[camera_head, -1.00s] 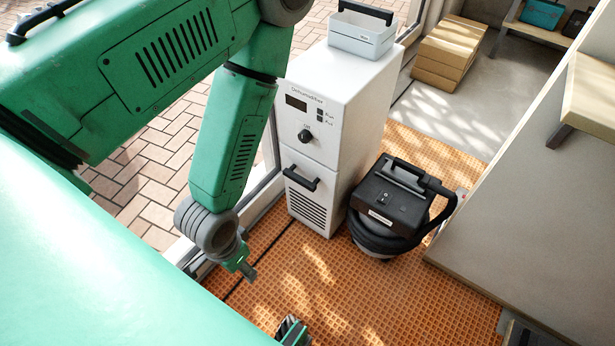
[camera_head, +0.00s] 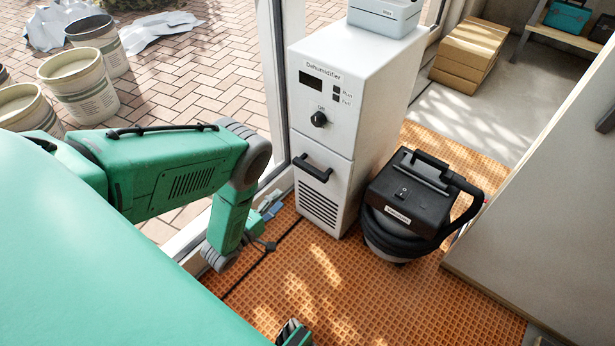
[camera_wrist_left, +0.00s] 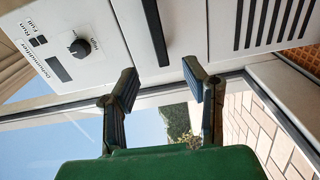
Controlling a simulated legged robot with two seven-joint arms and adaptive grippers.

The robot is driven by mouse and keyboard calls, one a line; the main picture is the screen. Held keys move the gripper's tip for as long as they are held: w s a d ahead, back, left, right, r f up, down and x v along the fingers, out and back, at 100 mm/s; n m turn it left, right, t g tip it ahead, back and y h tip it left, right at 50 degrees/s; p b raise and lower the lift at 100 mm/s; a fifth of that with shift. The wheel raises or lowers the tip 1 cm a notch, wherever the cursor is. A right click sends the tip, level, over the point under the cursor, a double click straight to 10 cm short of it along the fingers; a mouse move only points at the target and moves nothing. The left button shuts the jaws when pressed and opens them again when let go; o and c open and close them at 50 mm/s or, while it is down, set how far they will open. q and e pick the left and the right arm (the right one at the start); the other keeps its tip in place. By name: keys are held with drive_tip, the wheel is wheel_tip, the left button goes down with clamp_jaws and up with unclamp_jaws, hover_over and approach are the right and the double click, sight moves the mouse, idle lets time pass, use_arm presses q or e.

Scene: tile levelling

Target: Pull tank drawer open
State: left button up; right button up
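The white dehumidifier (camera_head: 345,100) stands upright on the orange grid mat. Its tank drawer (camera_head: 322,193) is the lower front with vent slots and looks flush with the body. A black bar handle (camera_head: 311,168) crosses its top; it also shows in the left wrist view (camera_wrist_left: 155,35). My left gripper (camera_head: 268,227) is left of and below the handle in the head view. In the left wrist view its two fingers (camera_wrist_left: 161,82) are spread, with nothing between them, and the handle lies beyond them, apart. A small part of my right gripper (camera_head: 292,333) shows at the bottom edge.
A black-topped vacuum (camera_head: 408,195) stands close right of the dehumidifier. A glass door frame (camera_head: 277,85) is at its left, near my left arm. A grey-white box (camera_head: 385,14) sits on top. The orange mat (camera_head: 340,285) in front is clear.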

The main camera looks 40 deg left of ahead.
sight(308, 172)
use_arm(q)
drive_tip(key=w+b, duration=0.1)
drive_tip(key=w, duration=0.3)
drive_tip(key=w+b, duration=0.1)
drive_tip(key=w, duration=0.3)
drive_tip(key=w+d+b, duration=0.1)
drive_tip(key=w+b, duration=0.1)
drive_tip(key=w, duration=0.2)
drive_tip(key=shift+w, duration=0.9)
clamp_jaws()
